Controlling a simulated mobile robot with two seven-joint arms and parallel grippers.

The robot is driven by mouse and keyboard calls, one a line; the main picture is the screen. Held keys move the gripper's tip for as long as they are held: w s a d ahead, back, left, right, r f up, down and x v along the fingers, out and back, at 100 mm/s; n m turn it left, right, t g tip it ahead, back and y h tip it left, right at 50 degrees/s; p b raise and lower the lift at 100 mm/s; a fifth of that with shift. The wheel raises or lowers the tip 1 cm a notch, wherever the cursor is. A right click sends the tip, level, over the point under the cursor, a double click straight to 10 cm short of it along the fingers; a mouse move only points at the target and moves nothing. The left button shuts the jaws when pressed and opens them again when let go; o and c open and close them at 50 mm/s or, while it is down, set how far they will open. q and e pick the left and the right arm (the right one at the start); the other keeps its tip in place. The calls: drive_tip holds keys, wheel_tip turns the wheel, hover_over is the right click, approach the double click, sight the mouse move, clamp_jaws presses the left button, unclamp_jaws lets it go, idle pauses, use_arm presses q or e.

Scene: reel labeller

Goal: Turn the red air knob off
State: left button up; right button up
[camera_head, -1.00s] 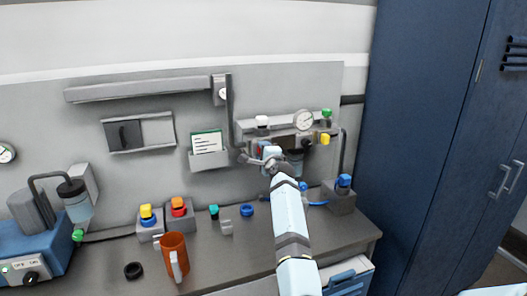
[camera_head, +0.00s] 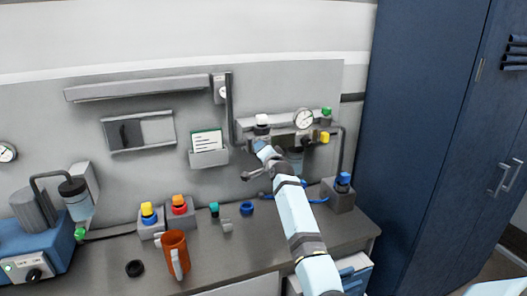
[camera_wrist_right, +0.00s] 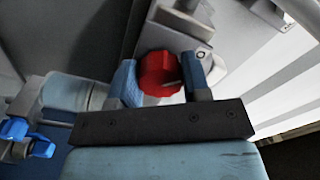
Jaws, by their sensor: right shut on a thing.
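The red air knob (camera_wrist_right: 160,74) shows in the wrist view, between the two blue fingers of my right gripper (camera_wrist_right: 161,78). The gripper is shut on it, one finger on each side. A small light mark lies on the knob's right part. In the head view my right gripper (camera_head: 264,151) is at the wall-mounted air unit (camera_head: 283,128), below its white-topped knob (camera_head: 262,120). The red knob is hidden there behind my gripper. My left gripper is not in view.
A round gauge (camera_head: 303,119), a green knob (camera_head: 327,112) and a yellow knob (camera_head: 325,137) sit right of my gripper. A blue-topped box (camera_head: 339,195) stands on the bench below. An orange mug (camera_head: 175,253) stands at the front left.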

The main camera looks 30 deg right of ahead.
drive_tip(key=shift+d+r, duration=0.1)
drive_tip(key=shift+r, duration=0.25)
drive_tip(key=o, duration=0.7)
drive_tip(key=shift+c, duration=0.2)
drive_tip(key=shift+o, duration=1.3)
drive_tip(key=shift+f, duration=0.1)
drive_tip(key=shift+w+f, duration=0.1)
drive_tip(key=shift+f, duration=0.05)
drive_tip(key=b+v, duration=0.2)
drive_tip(key=v, duration=1.2)
